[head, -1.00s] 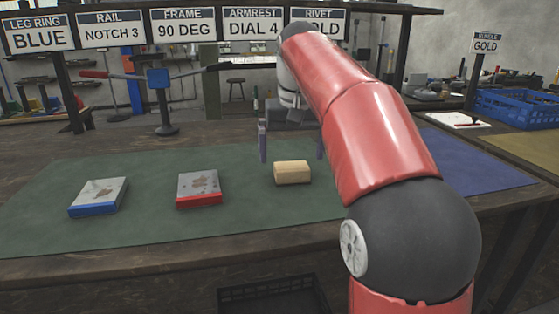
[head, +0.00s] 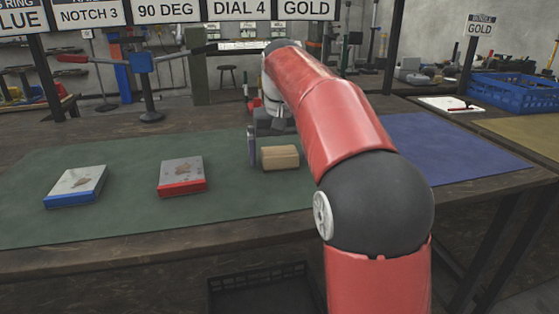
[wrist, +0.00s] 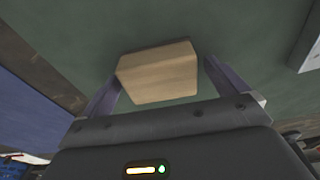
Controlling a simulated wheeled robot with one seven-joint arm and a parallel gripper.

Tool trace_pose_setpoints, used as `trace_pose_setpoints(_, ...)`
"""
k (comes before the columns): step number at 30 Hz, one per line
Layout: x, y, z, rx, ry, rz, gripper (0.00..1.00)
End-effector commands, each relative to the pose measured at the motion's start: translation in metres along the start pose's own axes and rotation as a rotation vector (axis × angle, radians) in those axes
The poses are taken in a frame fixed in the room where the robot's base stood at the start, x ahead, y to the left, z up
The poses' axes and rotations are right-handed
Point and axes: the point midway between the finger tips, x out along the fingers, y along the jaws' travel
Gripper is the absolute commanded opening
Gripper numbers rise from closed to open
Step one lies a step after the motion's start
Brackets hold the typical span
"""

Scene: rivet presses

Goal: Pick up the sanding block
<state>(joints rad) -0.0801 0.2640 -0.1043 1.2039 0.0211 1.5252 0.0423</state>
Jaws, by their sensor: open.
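The sanding block looks like a light wooden block (head: 281,157) lying on the green mat (head: 120,215) on the bench. In the wrist view the block (wrist: 158,74) is between the two open fingers of my gripper (wrist: 160,82), with a gap on the left and a smaller one on the right.
A red-edged plate (head: 182,174) and a blue-edged plate (head: 77,186) lie left of the block. A blue mat (head: 440,150) is to the right, with a blue crate (head: 515,92) beyond. A lever stand (head: 148,85) is behind the mat.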

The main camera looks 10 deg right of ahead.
Motion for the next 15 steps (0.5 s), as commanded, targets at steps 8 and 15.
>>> trace_pose_setpoints(8, -0.0006, 0.0000, -0.0001, 0.000, 0.000, 0.000, 0.80)
trace_pose_setpoints(15, -0.0007, 0.0000, -0.0001, 0.000, 0.000, 0.000, 0.49)
